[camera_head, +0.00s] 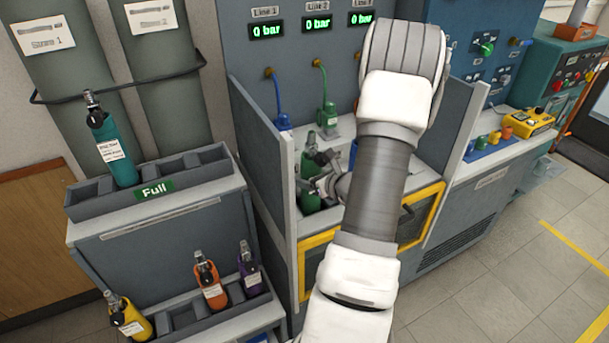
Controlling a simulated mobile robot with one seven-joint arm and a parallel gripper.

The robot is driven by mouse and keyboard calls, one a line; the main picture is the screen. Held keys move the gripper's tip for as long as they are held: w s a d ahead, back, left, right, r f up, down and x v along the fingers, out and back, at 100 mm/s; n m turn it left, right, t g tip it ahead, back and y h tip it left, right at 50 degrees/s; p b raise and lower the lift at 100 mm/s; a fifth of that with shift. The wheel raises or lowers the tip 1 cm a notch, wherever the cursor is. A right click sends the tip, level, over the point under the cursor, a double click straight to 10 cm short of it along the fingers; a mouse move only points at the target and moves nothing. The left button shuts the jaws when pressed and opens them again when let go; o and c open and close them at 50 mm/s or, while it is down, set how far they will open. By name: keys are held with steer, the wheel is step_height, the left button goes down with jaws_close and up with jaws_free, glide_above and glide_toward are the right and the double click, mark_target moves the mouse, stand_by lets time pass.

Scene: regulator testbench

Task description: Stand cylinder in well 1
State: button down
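A green cylinder (309,170) with a grey valve on top stands upright, or nearly so, inside the test bench bay, near its left side wall. My gripper (318,186) is right at this cylinder, in front of its body. The fingers are small and partly lost against it, so I cannot tell whether they are closed on it. The wells in the bench floor are hidden by the cylinder, the side wall and my arm. The Line 1 display (266,30) above the bay reads 0 bar.
A blue hose (278,100) and a green hose (323,85) hang at the bay's back. A teal cylinder (115,150) stands in the rack marked Full (155,190). Yellow (130,320), orange (210,280) and purple (250,270) cylinders sit in the lower rack. Bay side walls (268,165) rise nearby.

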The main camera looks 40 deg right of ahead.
steer(key=shift+f+b, duration=0.3)
steer(key=shift+b, duration=0.15)
steer(key=shift+c, duration=1)
jaws_free()
steer(key=shift+o, duration=1)
steer(key=shift+f, duration=0.2)
steer(key=p+v, duration=0.1)
steer(key=v, duration=1.6)
steer(key=shift+s+r+p, duration=0.2)
steer(key=shift+p, duration=0.15)
